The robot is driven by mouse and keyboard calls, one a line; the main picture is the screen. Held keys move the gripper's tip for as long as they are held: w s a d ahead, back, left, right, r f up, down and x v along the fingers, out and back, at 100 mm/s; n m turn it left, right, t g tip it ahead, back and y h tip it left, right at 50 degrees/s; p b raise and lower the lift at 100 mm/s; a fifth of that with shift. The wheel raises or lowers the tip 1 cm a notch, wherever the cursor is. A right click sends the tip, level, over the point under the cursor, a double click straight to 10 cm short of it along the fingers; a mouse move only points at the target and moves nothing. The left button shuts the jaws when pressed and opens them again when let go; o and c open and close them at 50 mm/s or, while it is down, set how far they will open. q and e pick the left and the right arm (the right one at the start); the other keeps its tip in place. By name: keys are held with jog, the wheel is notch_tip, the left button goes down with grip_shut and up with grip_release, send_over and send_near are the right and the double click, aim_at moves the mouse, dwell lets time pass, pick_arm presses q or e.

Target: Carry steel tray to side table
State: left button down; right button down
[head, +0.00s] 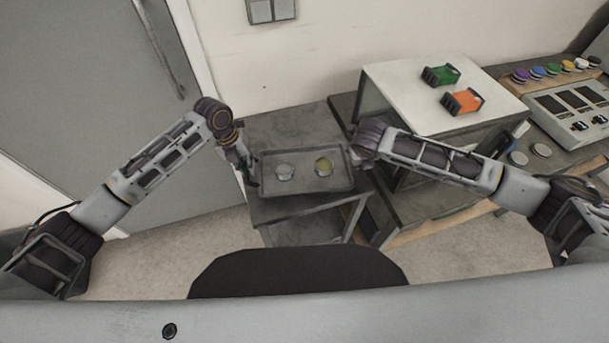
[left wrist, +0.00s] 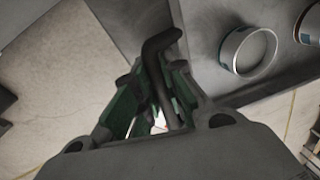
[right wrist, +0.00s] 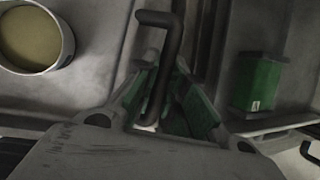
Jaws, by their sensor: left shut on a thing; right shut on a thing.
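The steel tray (head: 305,184) is a dark grey rectangle in the middle of the head view, over the low grey side table (head: 276,128). I cannot tell whether it touches the table top. Two round containers stand on it: a pale one (head: 285,172) at left and one with yellowish content (head: 323,166) at right. My left gripper (head: 251,178) is shut on the tray's left handle, which shows in the left wrist view (left wrist: 160,75). My right gripper (head: 354,158) is at the right end, shut on the right handle, seen in the right wrist view (right wrist: 160,60).
A workbench stands to the right, with a raised white-topped stand (head: 437,85) bearing a green block (head: 440,74) and an orange block (head: 462,101). A control panel (head: 572,110) and several coloured round pieces lie farther right. A grey door (head: 85,90) is at left. Floor shows in front.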

pick_arm(q)
jog(key=shift+a+f+b, duration=0.1)
jog(key=shift+f+b, duration=0.35)
pick_arm(e)
jog(key=shift+d+f, duration=0.15)
jog(key=shift+f, duration=0.35)
pick_arm(q)
jog(key=c, duration=1.9)
grip_release()
jog(key=shift+f, duration=0.1)
pick_arm(e)
jog(key=c, duration=1.9)
grip_release()
jog(key=shift+f, duration=0.1)
pick_arm(q)
jog(key=o, duration=0.4)
pick_arm(e)
jog(key=o, duration=0.4)
pick_arm(q)
jog(key=shift+r, duration=0.2)
notch_tip(320, 180, up, 12)
jog(key=a, duration=0.2)
jog(key=shift+f, duration=0.25)
pick_arm(e)
jog(key=shift+v, duration=6.05)
pick_arm(q)
jog(key=shift+s+f, duration=0.1)
pick_arm(e)
jog(key=shift+a, duration=0.3)
